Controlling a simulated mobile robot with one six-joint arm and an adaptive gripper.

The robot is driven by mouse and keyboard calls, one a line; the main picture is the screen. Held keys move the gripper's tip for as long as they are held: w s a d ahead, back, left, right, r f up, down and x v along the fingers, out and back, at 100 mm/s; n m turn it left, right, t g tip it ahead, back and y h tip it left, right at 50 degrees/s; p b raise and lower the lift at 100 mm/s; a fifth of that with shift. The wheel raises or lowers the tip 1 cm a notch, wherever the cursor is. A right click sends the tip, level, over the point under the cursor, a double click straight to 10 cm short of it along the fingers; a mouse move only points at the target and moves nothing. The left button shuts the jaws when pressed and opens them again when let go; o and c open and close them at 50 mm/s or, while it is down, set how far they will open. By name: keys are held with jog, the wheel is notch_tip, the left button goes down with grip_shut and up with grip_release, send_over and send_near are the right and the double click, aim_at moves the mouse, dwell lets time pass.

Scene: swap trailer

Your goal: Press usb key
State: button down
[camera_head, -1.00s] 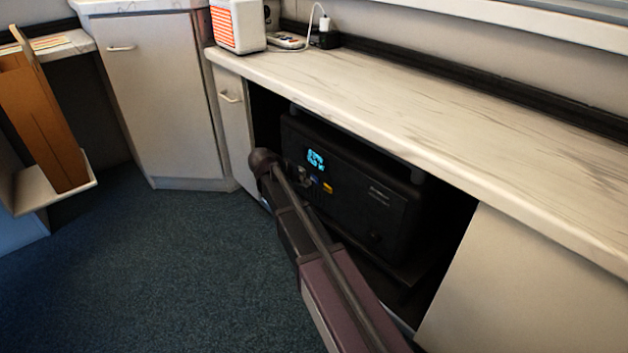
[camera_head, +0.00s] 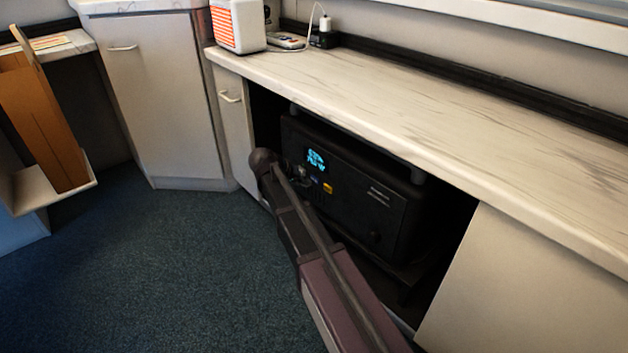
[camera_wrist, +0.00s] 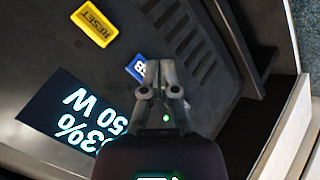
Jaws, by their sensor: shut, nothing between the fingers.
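The black power unit (camera_head: 350,205) sits in the open cupboard under the counter. Its front has a lit cyan display (camera_head: 316,160), a small blue key (camera_head: 314,180) and a yellow key (camera_head: 328,188). In the wrist view, the blue key (camera_wrist: 134,66) has white lettering, partly covered by a fingertip; the yellow key (camera_wrist: 94,22) reads RESET. The display (camera_wrist: 68,115) shows upside-down figures, partly cut off by my gripper. My gripper (camera_wrist: 155,75) is shut and empty, its tips at the blue key's edge. Whether they touch it I cannot tell. The head view does not show the fingers clearly.
The marble-look counter (camera_head: 420,130) overhangs the unit. A pale cupboard panel (camera_head: 520,290) closes off the right side of the opening. A narrow door (camera_head: 232,125) stands on the left. The carpet floor (camera_head: 190,270) in front is clear.

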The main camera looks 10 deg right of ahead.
jog(key=shift+w+d, duration=0.4)
jog(key=shift+d, duration=0.3)
dwell(1.1)
jog(key=shift+a, duration=0.15)
dwell(0.3)
jog(key=shift+s+a, duration=0.45)
jog(key=shift+a, duration=0.15)
jog(key=shift+s+a, duration=0.4)
jog(key=shift+a, duration=0.35)
jog(key=shift+s+a, duration=0.45)
jog(key=shift+a, duration=0.25)
jog(key=shift+s+a, duration=0.4)
jog(key=shift+a, duration=0.35)
jog(key=shift+s, duration=0.1)
